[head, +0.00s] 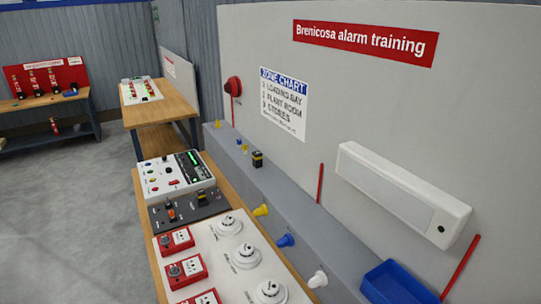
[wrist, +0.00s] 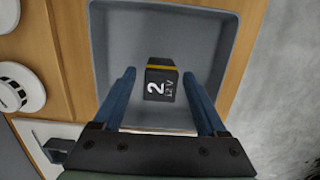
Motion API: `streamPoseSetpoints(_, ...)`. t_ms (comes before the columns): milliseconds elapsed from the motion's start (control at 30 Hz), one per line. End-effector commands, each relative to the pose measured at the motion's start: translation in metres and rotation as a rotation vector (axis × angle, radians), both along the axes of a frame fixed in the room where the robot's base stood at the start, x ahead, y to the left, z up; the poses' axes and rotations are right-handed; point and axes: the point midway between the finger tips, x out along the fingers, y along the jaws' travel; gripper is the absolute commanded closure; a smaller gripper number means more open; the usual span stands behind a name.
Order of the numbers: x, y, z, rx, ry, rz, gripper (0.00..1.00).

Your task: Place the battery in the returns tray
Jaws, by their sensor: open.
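A black battery (wrist: 161,82) with a yellow band and a white "2" and "12 V" marking shows in the wrist view, inside a grey tray (wrist: 105,40). It appears to rest on the tray's floor, clear of the walls. My gripper (wrist: 159,76) is open above the tray, its two blue fingers on either side of the battery with gaps on both sides. No label on the tray can be read. The gripper is not seen in the head view. Another black battery with a yellow band (head: 257,159) stands on the grey ledge in the head view.
The tray sits on a wooden bench top (wrist: 72,35), with white round detectors (wrist: 18,88) at left and grey floor (wrist: 290,110) at right. The head view shows a control panel (head: 172,172), red call points (head: 186,271) and a blue bin (head: 392,287).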

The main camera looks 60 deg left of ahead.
Motion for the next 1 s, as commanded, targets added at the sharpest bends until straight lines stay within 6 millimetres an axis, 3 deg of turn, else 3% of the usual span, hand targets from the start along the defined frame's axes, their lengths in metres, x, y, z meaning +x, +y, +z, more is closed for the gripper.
streamPoseSetpoints(167, 0.001, 0.002, 0.016, 0.003, -0.003, 0.0, 0.25)
streamPoseSetpoints(633, 0.002, 0.013, 0.104, 0.003, -0.004, 0.0, 0.25)
streamPoseSetpoints(800, 0.002, 0.014, 0.119, 0.0, -0.001, 0.0, 0.25)
streamPoseSetpoints(1000, 0.001, 0.014, 0.122, 0.0, 0.0, 0.0, 0.25)
